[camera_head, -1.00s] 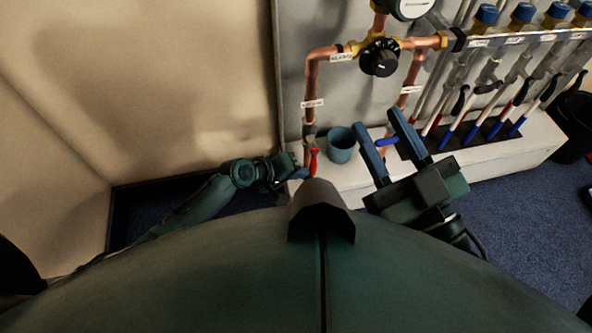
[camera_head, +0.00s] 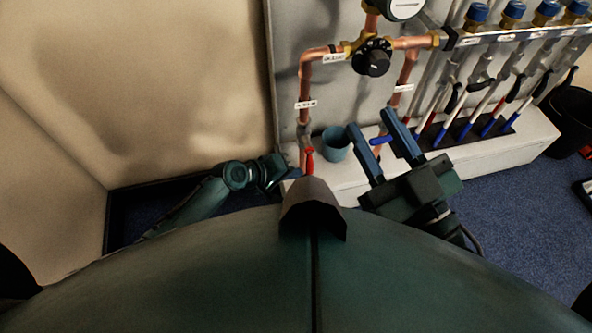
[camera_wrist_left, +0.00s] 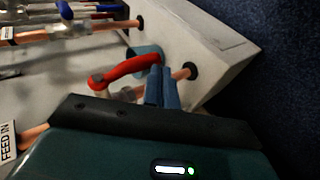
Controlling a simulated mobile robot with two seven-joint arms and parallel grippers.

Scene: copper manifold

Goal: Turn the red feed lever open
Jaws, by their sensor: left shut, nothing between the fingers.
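The red feed lever (camera_head: 309,160) is on the copper pipe at the left of the panel, near its lower end. In the left wrist view the red lever (camera_wrist_left: 126,70) curves from a pivot on the pipe to a free end by my fingertips. My left gripper (camera_head: 285,173) is just left of the lever in the head view. Its blue fingers are closed together and empty in the left wrist view (camera_wrist_left: 156,72); whether they touch the lever I cannot tell. My right gripper (camera_head: 370,121) is open, its fingers apart near the blue lever (camera_head: 379,140).
A teal cup (camera_head: 336,144) stands on the white ledge (camera_head: 345,184) right of the red lever. A black knob (camera_head: 372,57) and a gauge (camera_head: 400,8) are above. Several capped valves and blue and red handles line the right. A black bin (camera_head: 572,118) stands far right.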

